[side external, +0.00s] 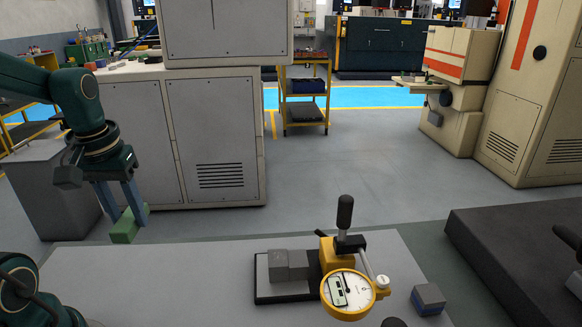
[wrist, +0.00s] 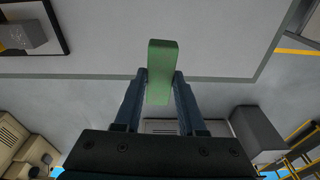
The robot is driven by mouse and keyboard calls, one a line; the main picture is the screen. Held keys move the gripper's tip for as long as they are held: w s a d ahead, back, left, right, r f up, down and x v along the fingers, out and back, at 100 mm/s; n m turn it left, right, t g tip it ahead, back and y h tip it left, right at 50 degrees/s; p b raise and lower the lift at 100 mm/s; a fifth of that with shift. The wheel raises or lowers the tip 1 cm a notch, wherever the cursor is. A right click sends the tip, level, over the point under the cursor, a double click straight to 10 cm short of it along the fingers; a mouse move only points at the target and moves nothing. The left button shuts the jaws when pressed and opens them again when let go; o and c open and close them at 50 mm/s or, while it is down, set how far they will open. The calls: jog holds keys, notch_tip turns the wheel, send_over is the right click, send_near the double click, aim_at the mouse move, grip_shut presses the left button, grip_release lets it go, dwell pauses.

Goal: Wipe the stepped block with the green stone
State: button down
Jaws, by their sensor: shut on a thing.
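My gripper (side external: 133,212) is shut on the green stone (side external: 124,228), a small green block, and holds it near the far left corner of the table, to the left of the stepped block. In the wrist view the stone (wrist: 161,70) sits between the two blue fingers (wrist: 160,88). The stepped block (side external: 289,265) is grey and rests on a dark plate on the table, apart from the stone. It also shows at the upper left of the wrist view (wrist: 25,35).
A yellow dial gauge stand (side external: 335,262) with a black knob stands right beside the stepped block. A small grey and blue block (side external: 428,299) lies on the right of the table (side external: 180,280). The table's left part is clear. A dark slab (side external: 520,240) lies beyond its right edge.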

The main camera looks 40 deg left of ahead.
jog(key=w+r+m, duration=0.4)
jog(key=w+m, duration=0.1)
jog(key=w, duration=0.2)
jog(key=m+h, duration=0.2)
jog(key=m, duration=1)
send_over(294, 260)
notch_tip(294, 260, down, 2)
jog(key=shift+s+a+f, duration=0.15)
jog(key=shift+f, duration=1.3)
jog(key=shift+s+a+f, duration=0.1)
jog(key=shift+a+f, duration=0.05)
jog(key=shift+f, duration=1.25)
jog(key=shift+s+a+f, duration=0.2)
jog(key=shift+a+f, duration=0.05)
jog(key=shift+f, duration=0.4)
jog(key=shift+s+a+f, duration=0.2)
jog(key=shift+f, duration=0.4)
jog(key=shift+s+a, duration=1)
jog(key=shift+w+d, duration=1.5)
jog(key=shift+d, duration=0.05)
notch_tip(294, 260, up, 8)
